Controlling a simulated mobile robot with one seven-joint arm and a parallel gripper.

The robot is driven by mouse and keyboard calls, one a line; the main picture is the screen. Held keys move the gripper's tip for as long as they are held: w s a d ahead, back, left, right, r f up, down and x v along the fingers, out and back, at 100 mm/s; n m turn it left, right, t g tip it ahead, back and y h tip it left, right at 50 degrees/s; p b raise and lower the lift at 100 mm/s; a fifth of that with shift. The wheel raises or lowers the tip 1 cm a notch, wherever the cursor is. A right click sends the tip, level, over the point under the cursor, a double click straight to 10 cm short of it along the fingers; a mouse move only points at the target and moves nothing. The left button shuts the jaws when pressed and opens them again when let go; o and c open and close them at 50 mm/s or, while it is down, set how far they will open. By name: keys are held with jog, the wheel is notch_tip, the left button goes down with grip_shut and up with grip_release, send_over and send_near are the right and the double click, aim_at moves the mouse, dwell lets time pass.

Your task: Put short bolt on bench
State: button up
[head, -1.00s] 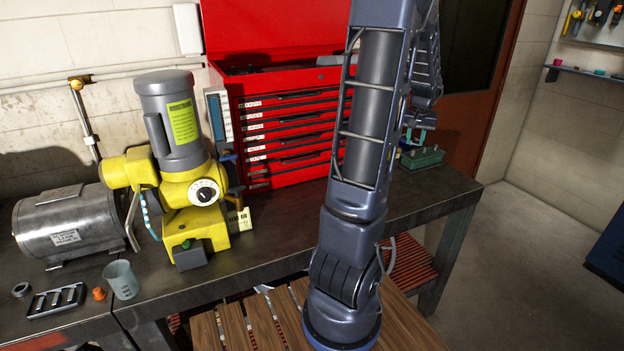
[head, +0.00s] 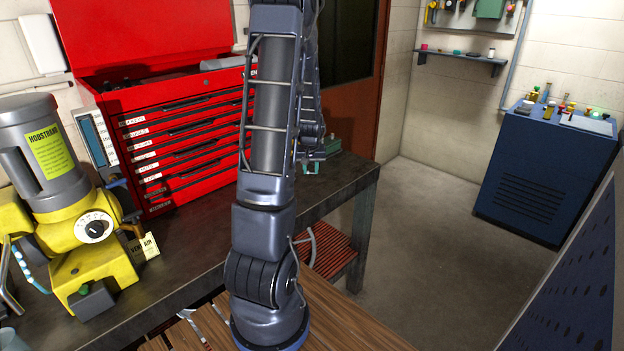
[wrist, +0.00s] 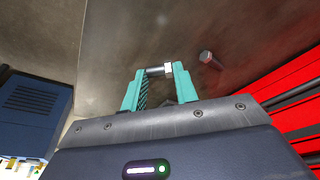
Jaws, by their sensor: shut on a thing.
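My gripper (wrist: 159,85) has teal fingers and is shut on a small silver bolt (wrist: 156,71), which lies crosswise between the fingertips with its bright hex head at the right. A second bolt (wrist: 209,58) is apart from the fingers, on the grey-brown surface in the wrist view. The dark bench (head: 338,186) runs along the wall in the head view. My gripper (head: 313,166) is small there, over the bench's far right end; the held bolt cannot be made out in that view.
A red tool chest (head: 190,125) stands on the bench, left of my arm. A yellow machine (head: 80,225) stands at left. A blue cabinet (head: 545,175) stands at right, with clear floor between.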

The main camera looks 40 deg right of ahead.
aim_at(311, 185)
jog(key=shift+f, duration=2.35)
jog(key=shift+f, duration=0.15)
jog(key=o, duration=1)
jog(key=shift+c, duration=0.2)
